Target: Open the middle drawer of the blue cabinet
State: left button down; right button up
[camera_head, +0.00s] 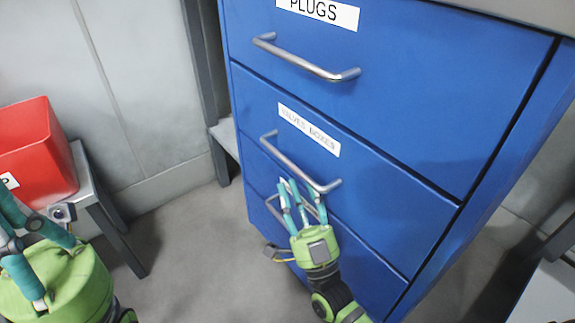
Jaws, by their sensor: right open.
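The blue cabinet (455,90) fills the middle and right of the head view, with stacked drawers. The middle drawer (395,205) bears a white label (309,130) that seems to read "VALVES BOXES" and looks flush with the front. Its silver bar handle (290,162) slants across it. My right gripper (300,188) is open, its teal fingers just below and overlapping the lower right part of this handle. I cannot tell whether they touch it. The fingers partly hide the lower drawer's handle (275,208). My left gripper (55,270) is at the lower left, fingers spread, away from the cabinet.
The top drawer (420,80), labelled "PLUGS", is shut, with its own handle (305,62). A red bin (32,150) stands on a grey table (88,185) at the left, near my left gripper. Grey floor (190,245) lies clear between table and cabinet.

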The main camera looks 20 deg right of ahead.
aim_at(285, 157)
jog(key=shift+b+x, duration=0.65)
jog(key=shift+x, duration=2.85)
grip_shut()
